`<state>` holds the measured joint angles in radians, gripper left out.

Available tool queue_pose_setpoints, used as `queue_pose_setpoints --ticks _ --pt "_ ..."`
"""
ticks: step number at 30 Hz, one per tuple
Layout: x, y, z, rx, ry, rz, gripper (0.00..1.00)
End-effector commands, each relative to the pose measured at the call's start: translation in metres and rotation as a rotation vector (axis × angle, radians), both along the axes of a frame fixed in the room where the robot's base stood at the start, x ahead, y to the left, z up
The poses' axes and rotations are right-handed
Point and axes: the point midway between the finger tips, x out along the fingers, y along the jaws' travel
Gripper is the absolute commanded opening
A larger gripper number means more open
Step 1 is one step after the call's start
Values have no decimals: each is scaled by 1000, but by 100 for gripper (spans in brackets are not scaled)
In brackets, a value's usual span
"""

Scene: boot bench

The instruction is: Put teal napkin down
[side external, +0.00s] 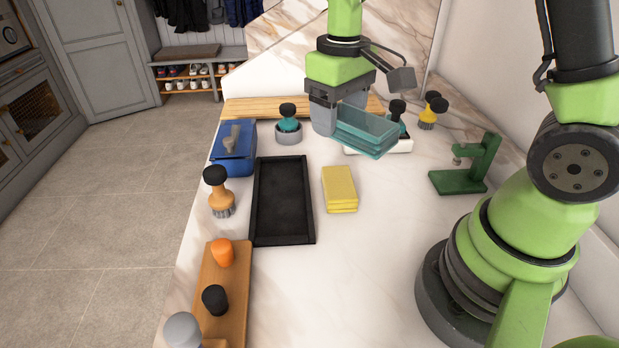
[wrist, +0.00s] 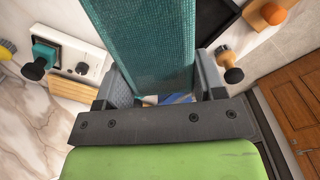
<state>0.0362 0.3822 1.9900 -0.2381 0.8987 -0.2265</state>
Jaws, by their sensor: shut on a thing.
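The teal napkin (side external: 366,132) is a folded, layered block held above the back of the bench in the side external view. My gripper (side external: 334,110) is shut on its left end. In the wrist view the teal napkin (wrist: 150,50) stretches away from between the two jaws of my gripper (wrist: 165,85). A yellow folded napkin (side external: 340,187) lies on the bench nearer the camera, apart from the teal one.
A black tray (side external: 283,239) lies left of the yellow napkin. A blue box (side external: 233,160), a teal-topped brush (side external: 289,122) in a grey cup, an orange brush (side external: 219,196) and a green stand (side external: 480,165) are around. Bare bench lies right of the yellow napkin.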

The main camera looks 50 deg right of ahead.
Motion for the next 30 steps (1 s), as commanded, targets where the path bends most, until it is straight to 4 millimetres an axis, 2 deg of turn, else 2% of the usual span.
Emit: queue_pose_setpoints --ticks 2,5,9,15,20,23,30 --pt "-2 5 -4 1 0 17 40" --pt "-1 -9 -5 1 -2 -55 40" --pt "-1 -53 -3 1 -2 -283 40" --pt "-13 -111 0 1 -4 -593 40" --pt "-21 -135 -1 1 -1 -722 40" --pt "-23 -138 -13 2 3 -744 40" --pt "-24 -137 -79 2 9 -743 40"
